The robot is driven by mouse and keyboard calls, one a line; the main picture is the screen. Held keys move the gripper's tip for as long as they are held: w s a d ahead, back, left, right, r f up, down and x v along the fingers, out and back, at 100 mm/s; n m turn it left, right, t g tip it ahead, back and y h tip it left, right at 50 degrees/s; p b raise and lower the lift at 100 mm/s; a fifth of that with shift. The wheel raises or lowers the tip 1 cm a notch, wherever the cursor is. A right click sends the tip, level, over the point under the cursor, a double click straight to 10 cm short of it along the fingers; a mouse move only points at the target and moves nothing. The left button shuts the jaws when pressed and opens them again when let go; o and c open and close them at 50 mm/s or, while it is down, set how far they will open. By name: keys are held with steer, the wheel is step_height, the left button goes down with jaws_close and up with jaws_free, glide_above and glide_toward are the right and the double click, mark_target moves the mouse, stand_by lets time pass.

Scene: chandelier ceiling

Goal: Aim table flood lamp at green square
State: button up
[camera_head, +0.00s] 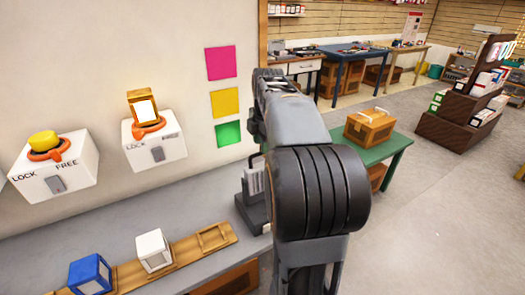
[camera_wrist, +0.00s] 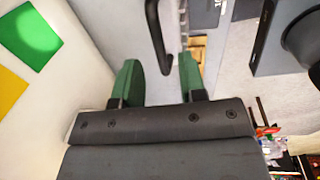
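The green square (camera_head: 229,133) is on the wall below the yellow and pink squares. In the wrist view the green square (camera_wrist: 30,35) is at the upper left, with a lighter round patch on it. A grey table flood lamp (camera_head: 252,203) with a pale panel stands on the counter, partly hidden behind my arm. In the wrist view my gripper (camera_wrist: 159,60) has its two green fingers apart. A dark curved bar (camera_wrist: 154,30), apparently the lamp's handle, reaches between the fingers; I cannot tell whether either finger touches it. The head view hides my gripper behind the arm.
Two white switch boxes (camera_head: 155,150) (camera_head: 58,172) are on the wall at left. A wooden rack (camera_head: 128,277) with a blue and a white cube lies on the counter. A green table (camera_head: 391,151) with a wooden box stands beyond my arm. Floor at right is open.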

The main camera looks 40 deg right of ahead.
steer(key=shift+w+f, duration=0.15)
steer(key=shift+f, duration=1.1)
steer(key=shift+c, duration=0.4)
jaws_close()
